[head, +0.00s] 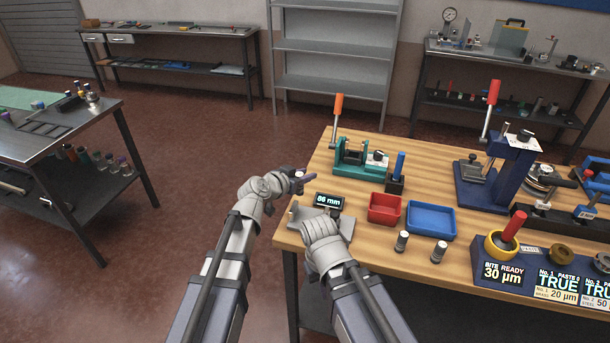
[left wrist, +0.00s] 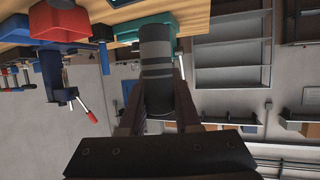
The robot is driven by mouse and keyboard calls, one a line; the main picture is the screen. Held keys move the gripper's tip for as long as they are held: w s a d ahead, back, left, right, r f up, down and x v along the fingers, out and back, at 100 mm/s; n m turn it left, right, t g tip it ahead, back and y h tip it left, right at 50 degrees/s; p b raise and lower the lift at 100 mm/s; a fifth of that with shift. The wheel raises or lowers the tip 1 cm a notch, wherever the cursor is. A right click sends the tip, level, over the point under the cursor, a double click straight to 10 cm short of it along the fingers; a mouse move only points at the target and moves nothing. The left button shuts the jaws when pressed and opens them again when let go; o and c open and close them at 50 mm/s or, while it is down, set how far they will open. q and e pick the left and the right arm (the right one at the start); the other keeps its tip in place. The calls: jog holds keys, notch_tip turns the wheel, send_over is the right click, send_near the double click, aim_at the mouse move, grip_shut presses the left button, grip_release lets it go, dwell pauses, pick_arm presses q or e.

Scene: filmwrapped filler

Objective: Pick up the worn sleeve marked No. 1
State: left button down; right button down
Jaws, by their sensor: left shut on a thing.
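My left gripper (head: 300,180) is shut on a grey banded sleeve and holds it up near the table's left edge. In the left wrist view the sleeve (left wrist: 157,65) stands out between the two fingers, dark grey with lighter rings. No number can be read on it. Two more small cylinders with pale tops, one (head: 402,241) left of the other (head: 439,252), stand upright near the table's front edge. My right arm's end (head: 325,245) is over the table's front left corner; its fingers are hidden, so its opening cannot be told.
The wooden table (head: 372,262) holds a display reading 86 mm (head: 329,201), a red bin (head: 384,208), a blue bin (head: 431,220), a green fixture with an orange handle (head: 353,157), and a dark blue press (head: 510,165). Open floor lies left of the table.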

notch_tip(320, 180, up, 18)
jog(key=p, duration=1.6)
jog(key=shift+p, duration=0.3)
